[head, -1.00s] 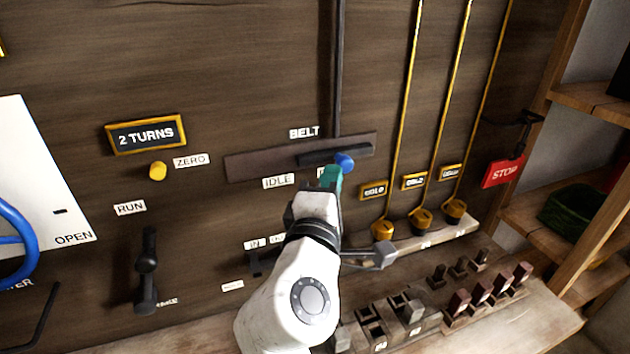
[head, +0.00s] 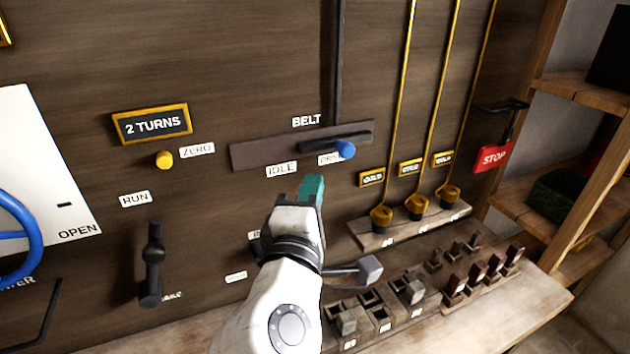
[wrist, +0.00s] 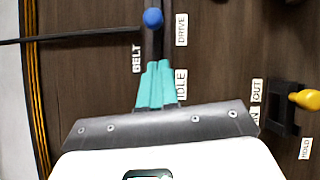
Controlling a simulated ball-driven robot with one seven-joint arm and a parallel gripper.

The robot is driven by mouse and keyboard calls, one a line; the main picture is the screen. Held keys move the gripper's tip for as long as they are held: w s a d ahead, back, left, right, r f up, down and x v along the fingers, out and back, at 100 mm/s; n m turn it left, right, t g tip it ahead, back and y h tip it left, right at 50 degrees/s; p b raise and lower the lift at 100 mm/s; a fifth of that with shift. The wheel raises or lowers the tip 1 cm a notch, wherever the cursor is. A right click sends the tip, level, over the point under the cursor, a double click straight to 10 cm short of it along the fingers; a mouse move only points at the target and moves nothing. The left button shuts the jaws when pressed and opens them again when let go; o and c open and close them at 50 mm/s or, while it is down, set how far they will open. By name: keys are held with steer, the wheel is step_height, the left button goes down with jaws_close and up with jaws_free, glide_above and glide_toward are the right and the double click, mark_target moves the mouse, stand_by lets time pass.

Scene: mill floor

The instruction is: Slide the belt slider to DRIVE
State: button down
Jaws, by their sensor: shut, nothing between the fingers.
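The belt slider's blue knob (head: 345,149) sits at the right part of its dark horizontal track plate (head: 262,152), under the BELT label (head: 307,120) and just above the DRIVE label (head: 330,159). The IDLE label (head: 281,170) is further left. In the wrist view the blue knob (wrist: 153,18) is level with the DRIVE label (wrist: 181,30). My gripper (head: 313,186) has its teal fingers shut and empty, below and left of the knob and apart from it. In the wrist view the fingertips (wrist: 158,70) are near the IDLE label (wrist: 181,84).
Gold-knobbed cords (head: 416,205) hang right of the slider, with a red STOP sign (head: 493,157) beyond. A yellow knob (head: 164,160) and a black lever (head: 152,262) are left. Wooden switches (head: 480,277) line the bench below. An IN/OUT slider with a yellow knob (wrist: 305,99) is lower down.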

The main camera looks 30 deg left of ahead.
steer(key=b+v, duration=0.1)
steer(key=v, duration=0.5)
steer(key=shift+s, duration=0.45)
